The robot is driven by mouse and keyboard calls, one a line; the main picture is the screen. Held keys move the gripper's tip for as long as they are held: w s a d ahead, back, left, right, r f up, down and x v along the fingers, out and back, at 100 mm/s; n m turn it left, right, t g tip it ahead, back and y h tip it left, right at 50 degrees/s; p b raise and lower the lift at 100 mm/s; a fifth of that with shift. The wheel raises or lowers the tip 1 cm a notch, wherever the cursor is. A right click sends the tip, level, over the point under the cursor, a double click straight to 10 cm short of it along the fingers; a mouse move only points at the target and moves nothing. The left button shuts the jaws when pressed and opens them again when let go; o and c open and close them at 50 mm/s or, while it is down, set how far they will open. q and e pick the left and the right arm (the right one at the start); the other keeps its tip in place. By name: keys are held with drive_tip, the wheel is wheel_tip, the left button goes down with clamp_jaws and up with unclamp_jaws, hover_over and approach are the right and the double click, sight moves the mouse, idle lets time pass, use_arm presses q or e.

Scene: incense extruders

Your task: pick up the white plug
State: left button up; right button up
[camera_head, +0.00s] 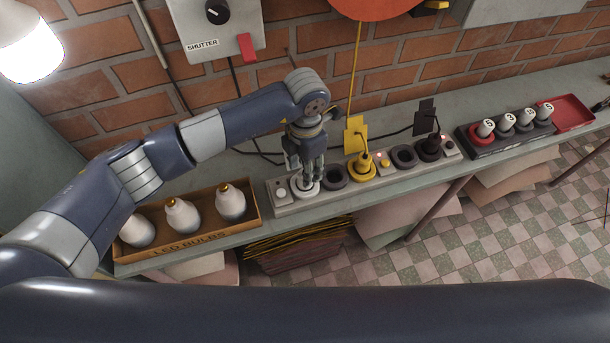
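The power strip (361,191) lies along the front of the grey bench. Near its left end, a round white piece (297,187), which appears to be the white plug in its socket, is partly hidden by my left gripper (313,178). The gripper points down with its fingertips right at the white piece. The fingers look close together, but I cannot tell whether they grip it. My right gripper is out of view.
A yellow plug (364,167) and a black plug (429,149) sit further right on the strip. A box of LED bulbs (190,243) stands left. A dark rack with several numbered pieces (506,134) and a red tray (570,112) are right. A brick wall rises behind.

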use_arm(q)
drive_tip(key=f, duration=0.2)
drive_tip(key=f+p, duration=0.1)
drive_tip(key=shift+s+a+f, duration=0.1)
drive_tip(key=shift+s, duration=0.2)
drive_tip(key=shift+f, duration=0.25)
drive_tip(key=shift+w, duration=0.1)
drive_tip(key=c, duration=0.7)
drive_tip(key=shift+c, duration=0.7)
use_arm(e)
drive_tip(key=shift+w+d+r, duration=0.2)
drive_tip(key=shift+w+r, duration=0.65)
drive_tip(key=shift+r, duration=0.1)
use_arm(q)
drive_tip(key=shift+r, duration=0.1)
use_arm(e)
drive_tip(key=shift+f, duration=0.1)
